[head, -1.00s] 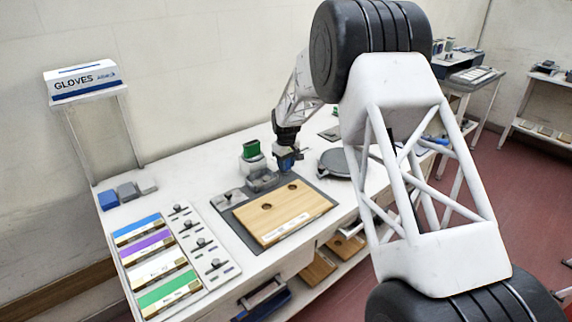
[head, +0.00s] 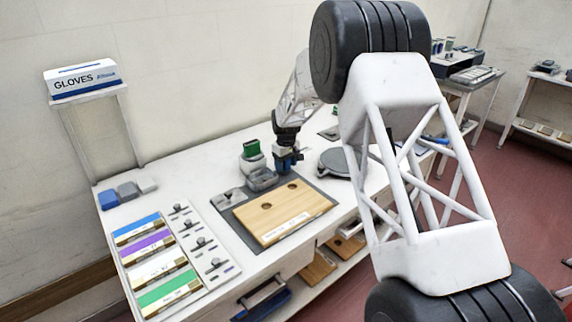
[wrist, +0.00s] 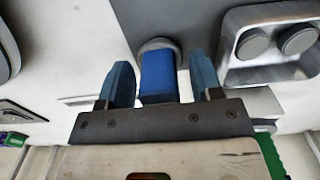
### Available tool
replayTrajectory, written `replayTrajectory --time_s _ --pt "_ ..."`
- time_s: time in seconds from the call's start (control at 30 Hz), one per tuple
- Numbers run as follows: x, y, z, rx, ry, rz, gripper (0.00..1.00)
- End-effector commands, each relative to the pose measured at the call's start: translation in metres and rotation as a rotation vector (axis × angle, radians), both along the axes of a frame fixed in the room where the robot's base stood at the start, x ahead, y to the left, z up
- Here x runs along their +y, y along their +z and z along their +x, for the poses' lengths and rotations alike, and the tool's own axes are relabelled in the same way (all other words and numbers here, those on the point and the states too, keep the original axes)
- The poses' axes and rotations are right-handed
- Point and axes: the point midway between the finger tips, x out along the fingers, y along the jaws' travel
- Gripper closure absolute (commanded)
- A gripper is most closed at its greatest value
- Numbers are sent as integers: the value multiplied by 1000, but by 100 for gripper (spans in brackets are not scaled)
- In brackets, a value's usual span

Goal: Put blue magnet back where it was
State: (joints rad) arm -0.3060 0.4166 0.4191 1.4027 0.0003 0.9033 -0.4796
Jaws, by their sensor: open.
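The blue magnet (wrist: 158,78) shows in the wrist view as a blue block between my fingers, with a round grey part at its far end. My gripper (wrist: 162,80) is open, with one blue finger on each side of the magnet and a visible gap on both sides. In the head view my gripper (head: 287,163) is low, at the back edge of the dark mat (head: 234,222), just right of a grey tray (head: 262,181). The magnet cannot be clearly told from the blue fingers there. Whether it rests on the mat is unclear.
The grey tray with two round parts also shows in the wrist view (wrist: 270,75). A wooden board (head: 285,212) lies on the mat. A green-topped container (head: 252,156) stands behind the tray. A round grey plate (head: 340,162) is to the right. Coloured strips (head: 150,243) lie left.

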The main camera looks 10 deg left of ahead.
Motion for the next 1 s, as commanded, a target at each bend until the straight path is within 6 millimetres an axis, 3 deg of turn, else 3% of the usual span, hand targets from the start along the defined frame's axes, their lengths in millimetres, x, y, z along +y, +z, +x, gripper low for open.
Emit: replayTrajectory --time_s 0.27,0.8,1.0 --pt "0 17 0 -1 0 1 41" --pt "0 98 0 -1 0 0 41" --pt "0 116 0 0 0 0 41"
